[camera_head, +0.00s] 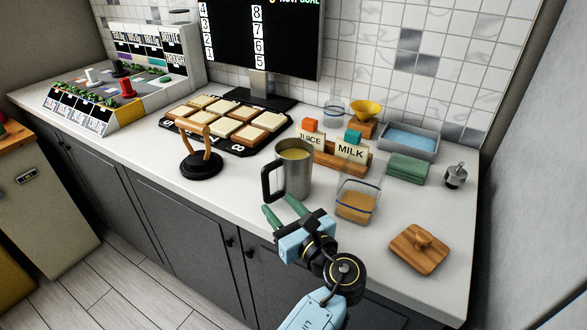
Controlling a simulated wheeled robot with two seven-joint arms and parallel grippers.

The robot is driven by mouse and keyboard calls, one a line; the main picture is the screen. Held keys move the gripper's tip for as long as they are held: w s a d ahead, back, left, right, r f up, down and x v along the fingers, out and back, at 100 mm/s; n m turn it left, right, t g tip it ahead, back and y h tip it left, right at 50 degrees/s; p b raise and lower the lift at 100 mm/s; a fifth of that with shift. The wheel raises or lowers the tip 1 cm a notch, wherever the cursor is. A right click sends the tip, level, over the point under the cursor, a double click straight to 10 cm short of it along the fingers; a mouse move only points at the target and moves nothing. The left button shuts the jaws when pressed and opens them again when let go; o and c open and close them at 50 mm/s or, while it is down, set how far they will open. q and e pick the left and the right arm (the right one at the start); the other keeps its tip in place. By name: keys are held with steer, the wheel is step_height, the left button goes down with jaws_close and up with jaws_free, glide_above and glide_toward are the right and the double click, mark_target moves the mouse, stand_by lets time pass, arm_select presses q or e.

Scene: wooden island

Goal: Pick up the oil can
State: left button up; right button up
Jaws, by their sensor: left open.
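A grey metal can (297,178) with a black handle on its left side stands upright on the white counter. It holds a pale yellow liquid and looks most like the oil can, though no label shows. My left gripper (279,205) is open and empty, with its green fingers just in front of the can, below the handle. I cannot tell whether a fingertip touches the can. My right gripper is not in view.
A clear container (356,203) of brown contents stands just right of the can, with a wooden lid (419,249) farther right. JUICE and MILK cards stand behind. A black stand (201,165) is to the left. The counter's front edge (232,207) is close to the gripper.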

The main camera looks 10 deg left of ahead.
mark_target(268, 193)
arm_select(q)
steer(key=x, duration=0.2)
steer(key=shift+w+a, duration=0.35)
steer(key=shift+a, duration=0.05)
steer(key=shift+w+a, duration=0.1)
steer(key=shift+w, duration=0.05)
steer(key=x, duration=0.4)
steer(key=shift+a+f+b, duration=0.15)
steer(key=shift+f+b, duration=0.05)
steer(key=shift+b, duration=0.1)
steer(key=shift+w+a, duration=0.25)
steer(key=shift+w, duration=0.05)
steer(key=c, duration=0.9)
steer(key=shift+r, duration=0.1)
jaws_close()
steer(key=shift+r, duration=0.15)
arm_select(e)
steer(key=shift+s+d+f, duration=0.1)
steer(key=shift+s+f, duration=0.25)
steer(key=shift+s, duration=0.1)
